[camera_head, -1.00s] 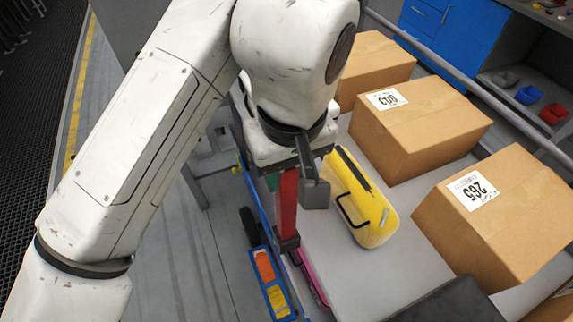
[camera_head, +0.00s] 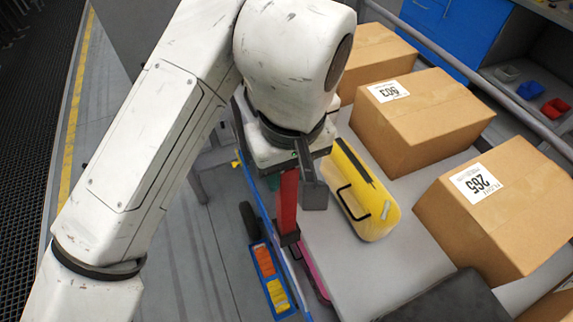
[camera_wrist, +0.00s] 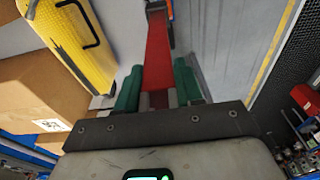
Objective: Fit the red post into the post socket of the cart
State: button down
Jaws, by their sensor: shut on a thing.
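The red post (camera_head: 288,200) hangs roughly upright from my gripper (camera_head: 291,172). It also shows in the wrist view (camera_wrist: 157,55), held between the green fingers of my gripper (camera_wrist: 158,88). Its lower end meets a dark block (camera_head: 288,238) by the cart's edge; I cannot tell whether it sits in a socket or in front of it. The cart (camera_head: 262,215) shows as a blue rail with a dark wheel, beside the grey conveyor surface. My arm hides part of the cart.
A yellow case (camera_head: 362,205) with a black handle lies right of the post. Cardboard boxes labelled 903 (camera_head: 420,120) and 265 (camera_head: 500,205) stand on the grey surface (camera_head: 400,255). A blue bin of orange and yellow pieces (camera_head: 270,275) is below. Grey floor (camera_head: 200,270) is clear on the left.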

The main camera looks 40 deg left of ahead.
jog(key=shift+f+b, duration=0.55)
jog(key=shift+f, duration=0.75)
jog(key=c, duration=0.6)
grip_release()
jog(key=shift+c, duration=0.2)
jog(key=r, duration=0.7)
jog(key=d+r, duration=0.1)
jog(key=r, duration=0.2)
jog(key=shift+s+d+r, duration=0.1)
jog(key=shift+s+r, duration=0.15)
jog(key=shift+r, duration=0.1)
